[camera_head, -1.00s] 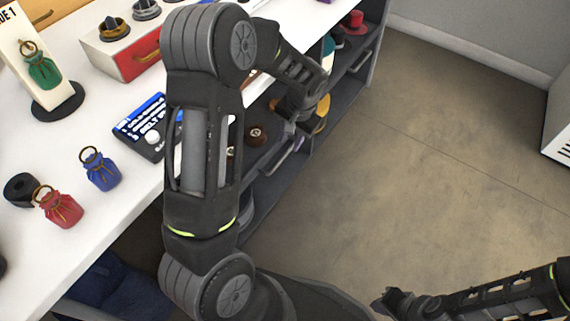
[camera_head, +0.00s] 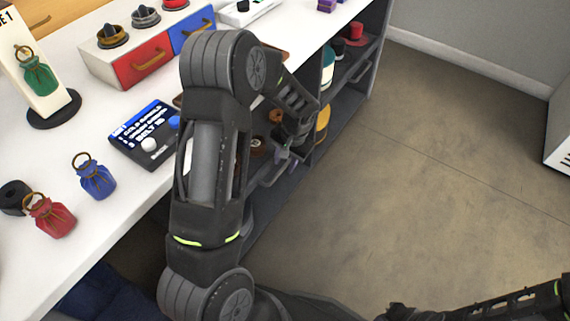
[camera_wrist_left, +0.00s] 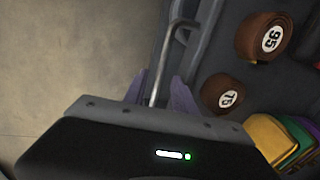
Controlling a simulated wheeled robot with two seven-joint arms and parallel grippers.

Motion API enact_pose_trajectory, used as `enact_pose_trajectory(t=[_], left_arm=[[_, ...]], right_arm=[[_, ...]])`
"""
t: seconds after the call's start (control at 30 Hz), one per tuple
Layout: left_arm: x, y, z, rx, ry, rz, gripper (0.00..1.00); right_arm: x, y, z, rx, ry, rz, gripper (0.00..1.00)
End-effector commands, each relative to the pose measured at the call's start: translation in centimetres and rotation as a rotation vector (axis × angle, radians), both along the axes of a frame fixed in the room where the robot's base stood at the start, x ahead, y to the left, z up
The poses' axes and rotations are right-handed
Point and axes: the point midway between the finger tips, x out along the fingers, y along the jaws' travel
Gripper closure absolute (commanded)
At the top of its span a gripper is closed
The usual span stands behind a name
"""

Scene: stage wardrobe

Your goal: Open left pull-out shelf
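The left pull-out shelf (camera_wrist_left: 203,38) has a thin grey bar handle (camera_wrist_left: 165,65) along its front edge. In the head view, the handle (camera_head: 272,181) shows low beside the table front. My left gripper (camera_head: 284,157) reaches down to it. In the left wrist view, the two purple fingers of my left gripper (camera_wrist_left: 160,93) stand apart, one on each side of the bar, with gaps visible. Brown rolled belts marked 95 (camera_wrist_left: 262,37) and 75 (camera_wrist_left: 223,94) lie on the shelf. My right gripper (camera_head: 393,312) is cut off at the bottom edge; its fingers are unclear.
The white table (camera_head: 125,228) holds a dark sign panel (camera_head: 145,135), red (camera_head: 50,216) and blue (camera_head: 95,178) pouches and a box with red and blue drawers (camera_head: 145,62). Folded yellow cloth (camera_wrist_left: 270,138) lies near the belts. The floor (camera_head: 430,170) at right is clear.

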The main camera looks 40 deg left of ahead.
Motion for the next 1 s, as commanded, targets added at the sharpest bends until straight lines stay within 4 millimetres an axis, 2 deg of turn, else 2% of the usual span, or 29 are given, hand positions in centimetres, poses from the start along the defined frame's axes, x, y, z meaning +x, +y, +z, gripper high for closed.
enact_pose_trajectory(t=[0.33,0.73,1.0], left_arm=[[0.04,0.11,-0.49,0.000,-0.002,0.000,0.67],[0.02,0.11,-0.48,0.000,-0.001,0.000,1.00],[0.02,0.11,-0.48,0.000,-0.001,0.000,1.00]], right_arm=[[0.07,-0.05,-0.13,-0.001,-0.001,-0.002,1.00],[0.03,-0.02,-0.13,0.000,-0.001,-0.001,1.00],[0.02,-0.02,-0.13,0.000,-0.001,-0.001,1.00]])
